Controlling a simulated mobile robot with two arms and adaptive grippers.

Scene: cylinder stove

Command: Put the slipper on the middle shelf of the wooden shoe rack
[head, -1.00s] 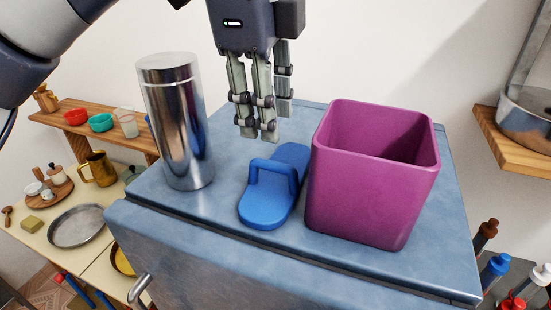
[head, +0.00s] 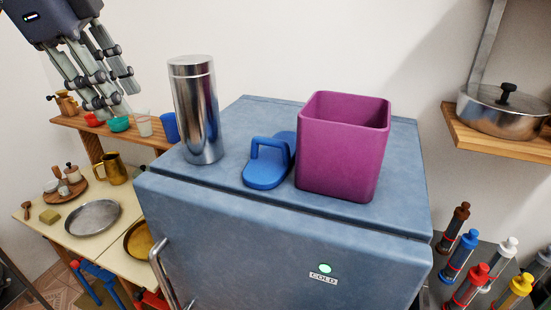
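The blue slipper (head: 267,172) lies sole down on top of a blue-grey cabinet or fridge (head: 235,125). Its strap stands up as an arch, and its far right part is hidden behind a magenta square bin (head: 343,150). My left gripper (head: 114,103) is at the upper left, away from the slipper and left of the steel cylinder. Its fingers are apart, pointing down, and nothing shows between them. My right gripper is not in view. I cannot make out a shoe rack in this view.
A tall steel cylinder (head: 198,115) stands left of the slipper, with a gap between them. The bin stands close on the slipper's right. A wooden shelf with bowls and cups is at left, above a table with pans. A wall shelf (head: 490,135) holds a pot at right.

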